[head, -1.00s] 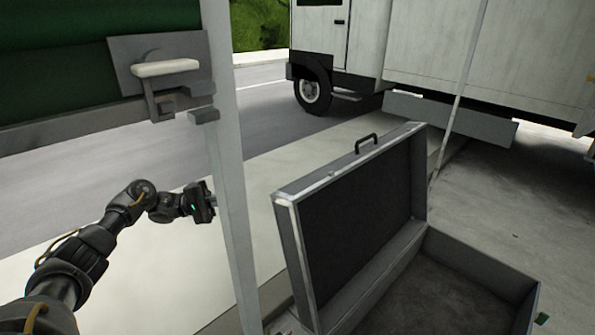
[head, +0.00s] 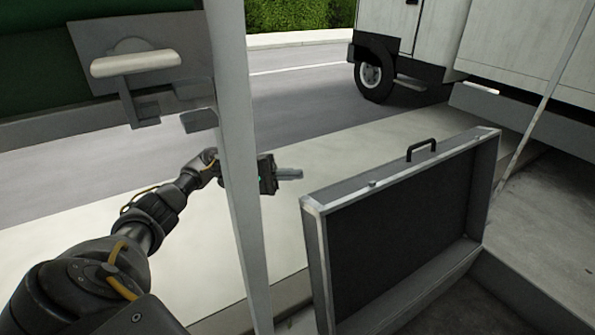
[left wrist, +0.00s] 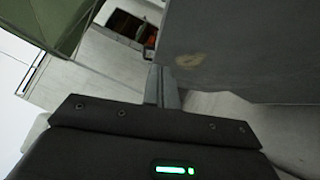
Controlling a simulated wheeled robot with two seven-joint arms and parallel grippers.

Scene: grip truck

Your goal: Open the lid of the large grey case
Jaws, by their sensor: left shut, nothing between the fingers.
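The large grey case (head: 483,262) stands open on the ground at the lower right of the head view. Its lid (head: 312,225) is raised nearly upright, with a dark inner face and a black handle (head: 421,148) on its top edge. My left gripper (head: 290,174) is shut and empty, left of the lid and apart from it, just past a pale post. In the left wrist view its shut fingers (left wrist: 162,88) point toward a large grey surface at upper right that I cannot name for sure. My right gripper is not in view.
A pale upright post (head: 238,165) crosses in front of my left arm. A grey latch plate with a white handle (head: 135,62) is at upper left. A white truck (head: 405,45) stands behind. Pale pavement (head: 290,205) lies open between post and road.

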